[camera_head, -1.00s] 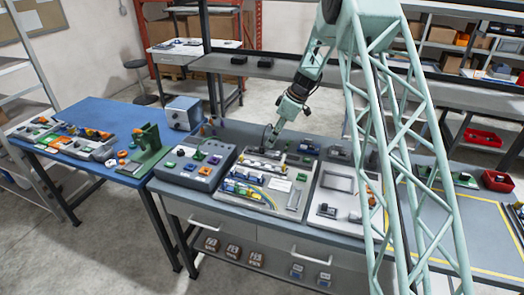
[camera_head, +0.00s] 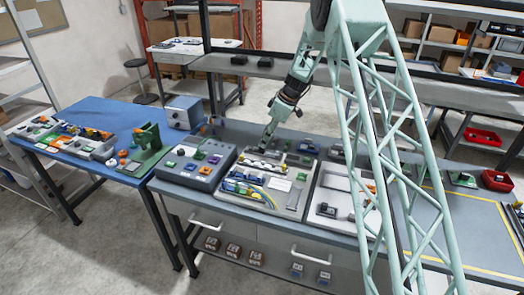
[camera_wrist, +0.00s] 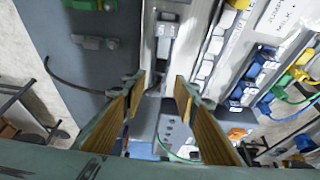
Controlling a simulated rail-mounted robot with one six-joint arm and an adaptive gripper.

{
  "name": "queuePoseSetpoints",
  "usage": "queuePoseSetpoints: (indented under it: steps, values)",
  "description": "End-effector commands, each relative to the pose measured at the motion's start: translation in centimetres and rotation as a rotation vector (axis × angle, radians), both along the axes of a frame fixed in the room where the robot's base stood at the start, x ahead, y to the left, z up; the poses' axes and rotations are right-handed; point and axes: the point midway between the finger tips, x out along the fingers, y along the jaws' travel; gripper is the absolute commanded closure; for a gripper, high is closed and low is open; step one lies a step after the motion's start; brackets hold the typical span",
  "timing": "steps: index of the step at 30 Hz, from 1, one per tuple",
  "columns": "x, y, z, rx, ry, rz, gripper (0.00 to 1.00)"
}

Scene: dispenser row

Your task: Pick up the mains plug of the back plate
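The back plate (camera_head: 292,200) is a pale panel on the workbench, carrying a row of modules and blue, yellow and green wires; its pale surface also shows in the wrist view (camera_wrist: 218,42). My gripper (camera_head: 265,146) points down over its back left part. In the wrist view my gripper (camera_wrist: 160,84) is open, with one tan-padded finger on each side. A small dark piece, apparently the mains plug (camera_wrist: 156,86), shows between the fingertips. A black cable runs to it from the left, partly hidden by the left finger. Whether the fingers touch it I cannot tell.
A grey control box (camera_head: 196,165) stands close on the left of the plate. A pale framed panel (camera_head: 340,205) lies on its right. A blue table (camera_head: 85,125) with a green stand (camera_head: 150,150) is further left.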

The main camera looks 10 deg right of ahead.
Motion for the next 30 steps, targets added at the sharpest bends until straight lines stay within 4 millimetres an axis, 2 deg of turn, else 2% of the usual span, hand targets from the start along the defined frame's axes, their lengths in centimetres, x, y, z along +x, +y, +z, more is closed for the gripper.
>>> queuePoseSetpoints:
  steps: [6,12,30]
  values:
    - [0.5,0.7,-2.1,-0.002,-0.001,0.001,0.73]
    - [0.7,1.0,-3.1,-0.002,-0.001,0.001,0.73]
    - [0.7,1.1,-3.2,-0.001,0.0,0.0,0.74]
